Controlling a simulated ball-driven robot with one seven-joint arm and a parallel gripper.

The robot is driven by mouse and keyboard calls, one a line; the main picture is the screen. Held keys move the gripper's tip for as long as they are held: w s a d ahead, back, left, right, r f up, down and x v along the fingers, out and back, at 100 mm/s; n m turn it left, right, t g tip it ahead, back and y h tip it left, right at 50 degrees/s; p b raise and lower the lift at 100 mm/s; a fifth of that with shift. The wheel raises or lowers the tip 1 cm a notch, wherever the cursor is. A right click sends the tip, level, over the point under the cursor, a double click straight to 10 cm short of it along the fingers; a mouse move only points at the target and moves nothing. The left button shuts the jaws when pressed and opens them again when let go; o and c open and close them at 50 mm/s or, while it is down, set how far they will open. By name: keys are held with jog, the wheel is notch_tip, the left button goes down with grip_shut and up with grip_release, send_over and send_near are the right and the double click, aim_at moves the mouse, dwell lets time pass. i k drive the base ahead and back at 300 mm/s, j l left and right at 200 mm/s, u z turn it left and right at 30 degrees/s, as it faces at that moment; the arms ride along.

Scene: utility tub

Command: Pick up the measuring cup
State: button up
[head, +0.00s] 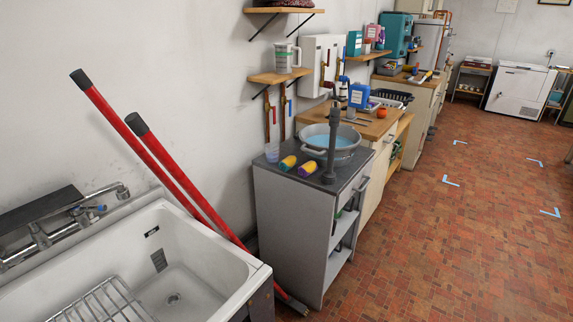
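Two vessels could be the measuring cup. A clear, greyish jug with a handle and marks on its side (285,57) stands upright on a small wooden wall shelf. A small translucent cup (272,152) stands upright on the back left corner of the grey cabinet top, below that shelf. I cannot tell for certain which one is meant. Nothing is touching either of them from above. My gripper is not in view.
The grey cabinet (290,225) also holds a basin of blue liquid (350,155), two sponges (300,165) and a dark upright post (330,150). A white sink (170,245) and red-handled poles (150,160) stand left. The tiled floor (450,240) at right is open.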

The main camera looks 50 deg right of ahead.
aim_at(272, 153)
jog(key=z, duration=1.4)
